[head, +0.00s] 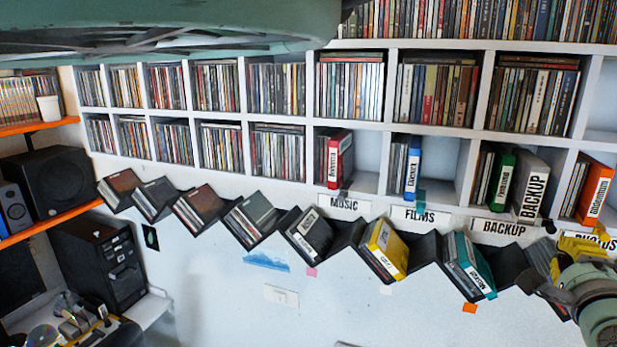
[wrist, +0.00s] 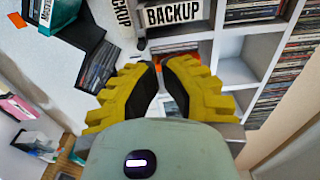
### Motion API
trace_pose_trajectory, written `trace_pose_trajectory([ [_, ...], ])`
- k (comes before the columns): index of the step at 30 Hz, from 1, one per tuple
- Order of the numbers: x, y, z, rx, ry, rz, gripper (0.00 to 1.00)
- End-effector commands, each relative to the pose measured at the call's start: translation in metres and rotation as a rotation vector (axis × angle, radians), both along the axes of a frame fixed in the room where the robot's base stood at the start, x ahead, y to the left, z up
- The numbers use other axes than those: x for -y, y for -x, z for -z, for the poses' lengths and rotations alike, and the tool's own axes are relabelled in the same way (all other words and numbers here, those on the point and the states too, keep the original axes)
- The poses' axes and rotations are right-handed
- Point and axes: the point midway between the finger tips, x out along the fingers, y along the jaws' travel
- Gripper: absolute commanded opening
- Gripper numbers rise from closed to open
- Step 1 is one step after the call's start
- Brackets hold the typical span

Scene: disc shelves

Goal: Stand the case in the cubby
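Several cases lean in the dark zigzag rack (head: 345,232): a white-labelled one (head: 314,232), a yellow one (head: 387,248) and a teal one (head: 474,264). The teal case also shows in the wrist view (wrist: 60,12). I cannot tell which is the task's case. Labelled cubbies above hold a red case (head: 340,158), a blue case (head: 412,168), a green case (head: 502,180), a white BACKUP case (head: 531,188) and an orange case (head: 594,190). My gripper (wrist: 158,68), with yellow fingers and black pads, is open near the rack's right end, with no case visibly held.
Labels MUSIC (head: 344,204), FILMS (head: 421,214) and BACKUP (head: 498,229) sit under the cubbies; the PHOTOS label is partly hidden by my gripper. Free room shows in the FILMS cubby (head: 447,158). A black speaker (head: 58,185) and computer tower (head: 97,262) stand at left.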

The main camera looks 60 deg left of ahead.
Motion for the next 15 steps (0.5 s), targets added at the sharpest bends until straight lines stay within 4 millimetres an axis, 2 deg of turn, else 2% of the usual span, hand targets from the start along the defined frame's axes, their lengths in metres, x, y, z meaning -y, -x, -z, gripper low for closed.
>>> trace_pose_trajectory([
  [5, -0.008, 0.001, 0.002, -0.013, -0.002, -0.031, 0.0],
  [15, -0.022, -0.022, 0.004, -0.005, -0.004, -0.026, 0.0],
])
